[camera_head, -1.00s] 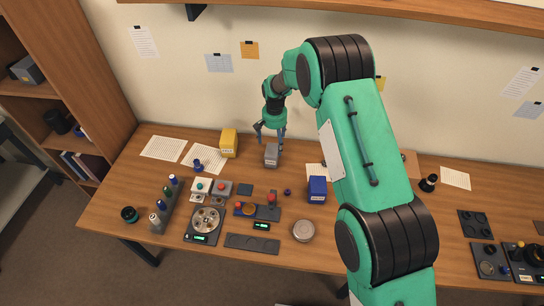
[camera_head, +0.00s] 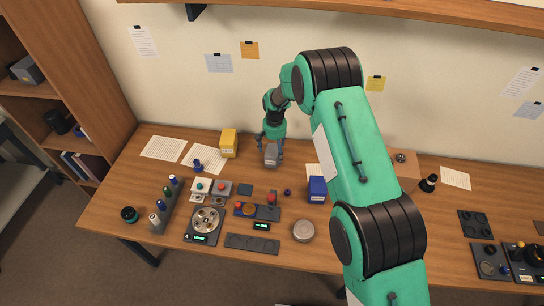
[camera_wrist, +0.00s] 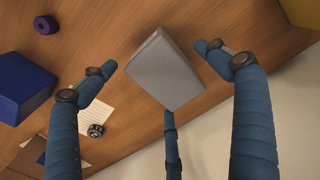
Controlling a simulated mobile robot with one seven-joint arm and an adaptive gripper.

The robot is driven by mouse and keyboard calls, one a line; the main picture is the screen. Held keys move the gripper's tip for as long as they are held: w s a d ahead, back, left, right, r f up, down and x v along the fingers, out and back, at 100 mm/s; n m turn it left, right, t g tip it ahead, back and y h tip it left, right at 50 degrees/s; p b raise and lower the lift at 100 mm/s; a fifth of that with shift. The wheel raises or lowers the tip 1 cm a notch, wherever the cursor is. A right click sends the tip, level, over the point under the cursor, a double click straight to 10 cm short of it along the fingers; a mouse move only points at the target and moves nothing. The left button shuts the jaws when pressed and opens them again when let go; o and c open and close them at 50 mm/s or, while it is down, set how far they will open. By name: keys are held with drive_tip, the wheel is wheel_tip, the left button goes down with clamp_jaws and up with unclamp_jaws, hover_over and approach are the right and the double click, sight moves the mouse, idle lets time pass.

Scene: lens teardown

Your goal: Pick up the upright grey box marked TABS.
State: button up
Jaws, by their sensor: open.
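The upright grey box (camera_head: 271,156) stands on the table near the back, between the yellow box and the blue box. In the wrist view the grey box (camera_wrist: 163,70) shows its plain top between my spread fingers; its TABS marking cannot be read. My gripper (camera_head: 270,143) is just above and around the upper part of the box in the head view. In the wrist view my gripper (camera_wrist: 155,72) is open, with blue fingers on the left and right and a third below. I see no clear contact with the box.
A yellow box (camera_head: 229,143) stands to the left and a blue box (camera_head: 317,189) to the right, both near the grey box. A small purple ring (camera_head: 287,192) lies in front. Several stations and bottles fill the front left. The wall is close behind.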

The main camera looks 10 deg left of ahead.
drive_tip(key=shift+f, duration=2.25)
drive_tip(key=c, duration=1.4)
